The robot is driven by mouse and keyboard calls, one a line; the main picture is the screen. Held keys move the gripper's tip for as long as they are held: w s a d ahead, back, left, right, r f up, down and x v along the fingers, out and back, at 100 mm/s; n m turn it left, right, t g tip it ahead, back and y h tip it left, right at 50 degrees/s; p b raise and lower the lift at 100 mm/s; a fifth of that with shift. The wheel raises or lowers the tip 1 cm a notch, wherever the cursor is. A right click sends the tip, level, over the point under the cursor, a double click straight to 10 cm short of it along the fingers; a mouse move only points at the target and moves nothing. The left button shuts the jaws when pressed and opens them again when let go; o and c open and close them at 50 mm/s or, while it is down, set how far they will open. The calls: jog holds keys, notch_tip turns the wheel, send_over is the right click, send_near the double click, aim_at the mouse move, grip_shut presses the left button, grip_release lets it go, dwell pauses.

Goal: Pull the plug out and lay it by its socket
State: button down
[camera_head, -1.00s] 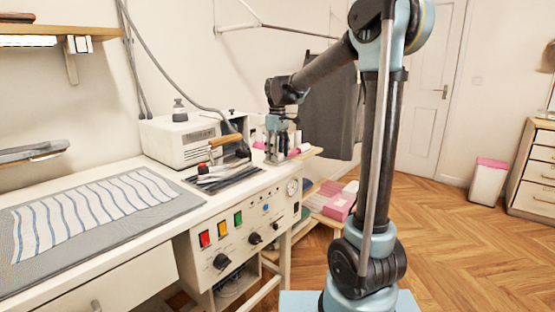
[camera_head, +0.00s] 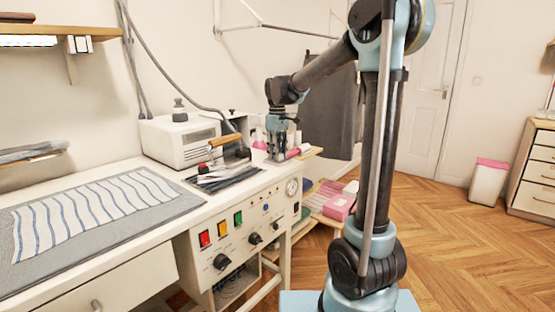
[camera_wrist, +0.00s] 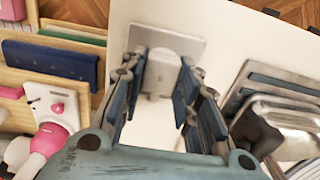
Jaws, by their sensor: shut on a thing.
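In the wrist view my gripper (camera_wrist: 160,97) has its two dark blue fingers on either side of a pale grey-white plug (camera_wrist: 161,73), shut on it. A light grey square socket plate (camera_wrist: 187,45) lies directly behind the plug on the white surface. Whether the plug's pins are still in the socket cannot be told. In the head view my gripper (camera_head: 276,157) points down at the right end of the white worktable (camera_head: 110,265). The plug and socket are not distinguishable there.
An iron with a wooden handle (camera_head: 225,140) stands left of my gripper, before a white steam unit (camera_head: 182,140). In the wrist view a metal iron (camera_wrist: 285,125) is on the right. Pink spools (camera_wrist: 48,138) and wooden compartments (camera_wrist: 60,60) are on the left.

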jog(key=shift+r, duration=0.2)
jog(key=shift+r, duration=2.8)
